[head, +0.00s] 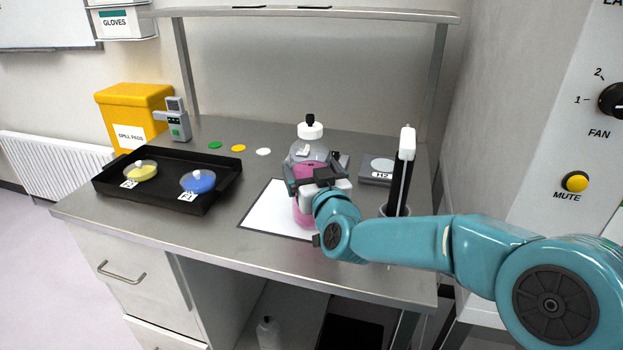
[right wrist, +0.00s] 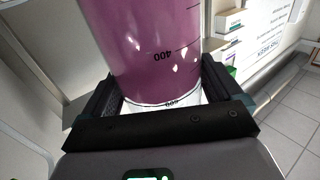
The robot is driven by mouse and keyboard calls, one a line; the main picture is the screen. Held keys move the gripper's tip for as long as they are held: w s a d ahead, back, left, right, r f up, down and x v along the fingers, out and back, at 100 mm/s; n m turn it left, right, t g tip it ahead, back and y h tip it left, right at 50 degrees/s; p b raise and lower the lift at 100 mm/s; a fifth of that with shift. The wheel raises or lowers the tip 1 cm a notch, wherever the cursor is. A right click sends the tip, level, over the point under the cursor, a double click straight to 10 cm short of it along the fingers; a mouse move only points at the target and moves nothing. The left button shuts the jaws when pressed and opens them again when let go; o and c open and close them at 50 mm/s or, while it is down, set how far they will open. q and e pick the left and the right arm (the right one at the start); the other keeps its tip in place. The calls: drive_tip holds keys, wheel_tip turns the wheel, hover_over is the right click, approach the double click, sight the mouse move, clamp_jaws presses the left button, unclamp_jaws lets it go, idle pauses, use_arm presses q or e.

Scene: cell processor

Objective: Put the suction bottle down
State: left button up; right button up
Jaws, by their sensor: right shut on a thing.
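The suction bottle (head: 311,151) is a clear bottle with a white cap, a black top fitting and pink liquid inside. It stands upright over the white mat with a dark border (head: 262,210) on the bench. My right gripper (head: 306,178) is shut on the bottle's body. In the right wrist view the bottle (right wrist: 145,50) fills the space between the fingers of my right gripper (right wrist: 155,95), with purple liquid and printed graduations. The bottle's base is partly hidden by my gripper, and I cannot tell if it touches the mat. My left gripper is not in view.
A black tray (head: 222,190) with a yellow dish (head: 142,171) and a blue dish (head: 198,182) sits at left. A yellow spill-pads box (head: 130,115) stands behind it. A grey device marked H2 (head: 377,166) and a dark upright holder with a white top (head: 406,145) stand at right.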

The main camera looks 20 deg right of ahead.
drive_tip(key=shift+f, duration=0.65)
drive_tip(key=o, duration=1.3)
drive_tip(key=shift+f, duration=0.15)
drive_tip(key=shift+o, duration=0.2)
drive_tip(key=s+b, duration=0.1)
drive_tip(key=s, duration=1.1)
drive_tip(key=shift+a, duration=0.15)
